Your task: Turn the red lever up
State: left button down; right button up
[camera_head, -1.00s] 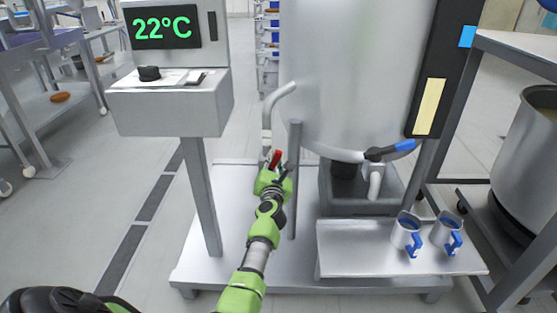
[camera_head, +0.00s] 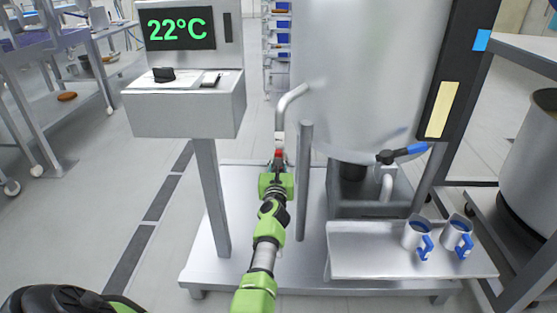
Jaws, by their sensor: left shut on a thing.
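The red lever (camera_head: 279,153) sits on the bent metal pipe (camera_head: 290,100) at the left side of the big steel tank (camera_head: 350,70). Only a small red part of it shows above my gripper. My left gripper (camera_head: 278,164) is at the lever, shut on it; the fingers are small and partly hidden by the wrist. My right gripper is not in view.
A thin metal post (camera_head: 304,180) stands just right of my left gripper. A display stand (camera_head: 185,110) reading 22°C is at the left. A blue-handled tap (camera_head: 403,153) sits above a grey basin, with two mugs (camera_head: 417,236) on a metal shelf (camera_head: 380,262).

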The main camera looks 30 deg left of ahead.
pick_arm(q)
jog(key=shift+f, duration=0.1)
jog(key=c, duration=1.9)
grip_release()
jog(key=v, duration=1.2)
